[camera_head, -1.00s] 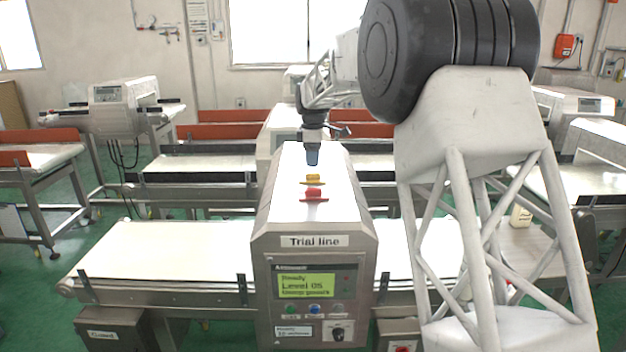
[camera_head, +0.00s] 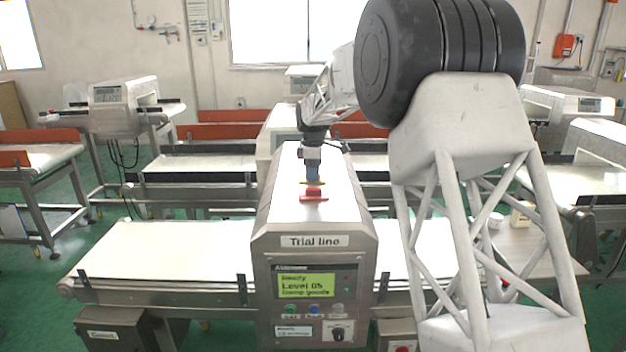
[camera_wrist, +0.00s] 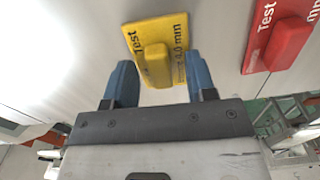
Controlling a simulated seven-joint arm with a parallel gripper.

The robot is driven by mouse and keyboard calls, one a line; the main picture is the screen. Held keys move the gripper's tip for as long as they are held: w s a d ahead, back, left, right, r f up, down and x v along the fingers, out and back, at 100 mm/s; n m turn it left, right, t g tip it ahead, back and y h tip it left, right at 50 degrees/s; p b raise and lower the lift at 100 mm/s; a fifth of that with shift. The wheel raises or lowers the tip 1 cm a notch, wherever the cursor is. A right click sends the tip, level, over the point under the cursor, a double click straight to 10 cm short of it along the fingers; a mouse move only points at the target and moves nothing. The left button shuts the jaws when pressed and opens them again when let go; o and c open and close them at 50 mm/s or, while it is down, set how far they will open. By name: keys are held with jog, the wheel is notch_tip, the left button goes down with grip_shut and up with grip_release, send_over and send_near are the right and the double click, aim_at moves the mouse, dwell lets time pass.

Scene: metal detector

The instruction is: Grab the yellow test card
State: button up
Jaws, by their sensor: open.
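The yellow test card (camera_wrist: 171,32) lies on top of the metal detector housing (camera_head: 341,188), with a raised yellow block in its middle. In the wrist view my gripper (camera_wrist: 160,78) is open, its two blue fingers on either side of the lower end of the block. I cannot tell whether they touch the card. In the head view my gripper (camera_head: 313,176) is right above the card, hiding most of it; only a thin yellow edge (camera_head: 303,183) shows.
A red test card (camera_head: 314,195) lies on the housing just nearer than the yellow one; it also shows in the wrist view (camera_wrist: 280,35). The housing front has a lit display (camera_head: 306,285). A white conveyor belt (camera_head: 170,248) runs out on both sides.

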grip_shut()
dwell(0.3)
jog(key=shift+r, duration=0.1)
jog(key=shift+r, duration=0.8)
notch_tip(320, 180, up, 2)
jog(key=s+d, duration=0.1)
jog(key=s, duration=0.4)
jog(key=s+d, duration=0.1)
jog(key=s, duration=0.4)
jog(key=s+r, duration=0.1)
jog(key=s, duration=0.4)
jog(key=shift+s+d+r, duration=0.1)
jog(key=shift+s+d, duration=0.3)
